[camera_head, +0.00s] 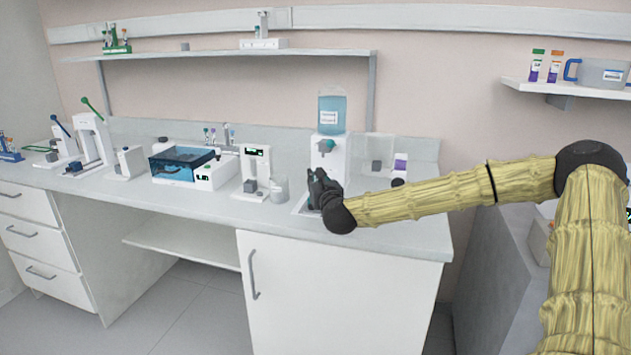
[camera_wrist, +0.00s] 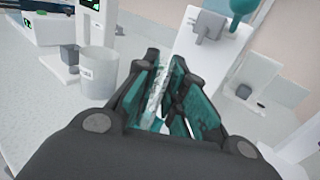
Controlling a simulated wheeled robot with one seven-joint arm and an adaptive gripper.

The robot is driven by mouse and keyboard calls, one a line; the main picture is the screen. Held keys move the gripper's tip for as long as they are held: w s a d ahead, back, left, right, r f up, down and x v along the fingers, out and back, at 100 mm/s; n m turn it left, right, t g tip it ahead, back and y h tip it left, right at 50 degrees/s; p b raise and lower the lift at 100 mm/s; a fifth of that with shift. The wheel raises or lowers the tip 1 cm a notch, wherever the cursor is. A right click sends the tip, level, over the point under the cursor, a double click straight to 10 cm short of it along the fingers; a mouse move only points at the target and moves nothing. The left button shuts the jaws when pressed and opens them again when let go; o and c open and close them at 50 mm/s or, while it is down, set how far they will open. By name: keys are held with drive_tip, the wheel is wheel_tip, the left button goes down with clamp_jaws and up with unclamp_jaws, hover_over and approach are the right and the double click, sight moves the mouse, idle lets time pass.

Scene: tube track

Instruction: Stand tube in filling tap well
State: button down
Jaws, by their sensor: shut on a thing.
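My gripper (camera_head: 321,187) is in front of the filling tap (camera_head: 330,155), a white dispenser with a blue water bottle on top, at the right of the bench. In the wrist view my gripper (camera_wrist: 166,98) has teal finger pads and is shut on a clear tube (camera_wrist: 156,92), of which only a narrow strip shows. The filling tap also shows there as a white body (camera_wrist: 200,68) with a grey block, just beyond the fingers. The tube's lower end and the well are hidden behind my gripper. I cannot tell whether they touch.
A whitish cup (camera_head: 279,189) stands left of my gripper, beside a white device (camera_head: 256,172). A purple-labelled container (camera_head: 400,163) stands right of the tap. A blue-topped bath (camera_head: 181,162) is farther left. The bench front edge is close to my gripper.

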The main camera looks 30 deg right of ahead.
drive_tip(key=shift+f, duration=0.2)
drive_tip(key=c, duration=1.4)
unclamp_jaws()
drive_tip(key=v, duration=1.2)
